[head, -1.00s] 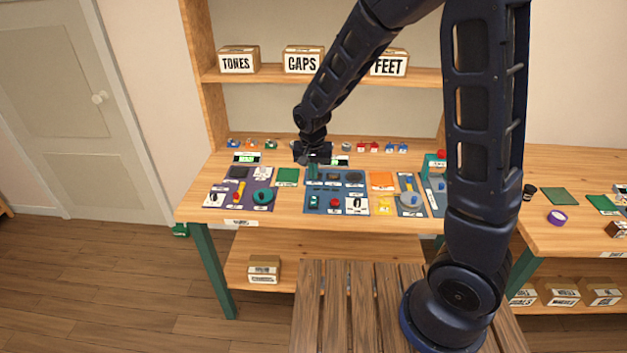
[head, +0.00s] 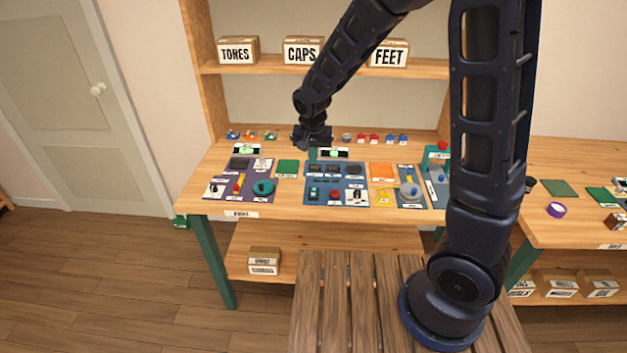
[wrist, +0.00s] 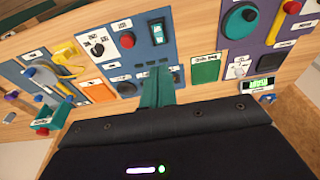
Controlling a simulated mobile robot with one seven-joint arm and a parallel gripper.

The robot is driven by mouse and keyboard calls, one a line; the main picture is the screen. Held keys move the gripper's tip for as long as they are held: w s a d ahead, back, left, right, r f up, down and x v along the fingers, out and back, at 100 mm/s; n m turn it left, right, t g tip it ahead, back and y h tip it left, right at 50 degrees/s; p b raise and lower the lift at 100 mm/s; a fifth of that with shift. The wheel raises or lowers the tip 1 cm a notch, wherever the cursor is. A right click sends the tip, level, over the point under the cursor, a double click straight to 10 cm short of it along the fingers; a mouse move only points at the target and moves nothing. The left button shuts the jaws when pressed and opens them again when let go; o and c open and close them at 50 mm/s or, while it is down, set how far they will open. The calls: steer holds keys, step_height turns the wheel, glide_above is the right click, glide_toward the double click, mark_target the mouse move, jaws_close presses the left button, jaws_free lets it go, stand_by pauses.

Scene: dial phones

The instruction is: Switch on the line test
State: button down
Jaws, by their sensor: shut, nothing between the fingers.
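No label that I can read names the line test. The blue board (head: 325,201) in the middle of the bench carries a green rocker switch (head: 314,193), a red button (head: 335,194) and a black knob on a white plate (head: 357,194). The wrist view also shows the green rocker (wrist: 158,33), red button (wrist: 127,40) and knob (wrist: 97,48). My gripper (head: 312,153) is above the back edge of this board, beside a small display (head: 335,153). Its teal fingers (wrist: 158,88) are together and empty, apart from the rocker. The switch's position is too small to tell.
A purple board (head: 235,193) with a teal dial (head: 263,187) lies left, with a lit green display (head: 246,150) behind it. An orange pad (head: 381,171) and boards with small parts lie right. Small coloured parts line the bench's back. A shelf (head: 270,68) holds labelled boxes.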

mark_target(314, 189)
steer(key=shift+f, duration=0.1)
steer(key=w+f, duration=0.1)
steer(key=f, duration=0.8)
steer(key=w+f, duration=0.1)
steer(key=f, duration=0.3)
steer(key=shift+w+f, duration=0.25)
steer(key=shift+w, duration=0.1)
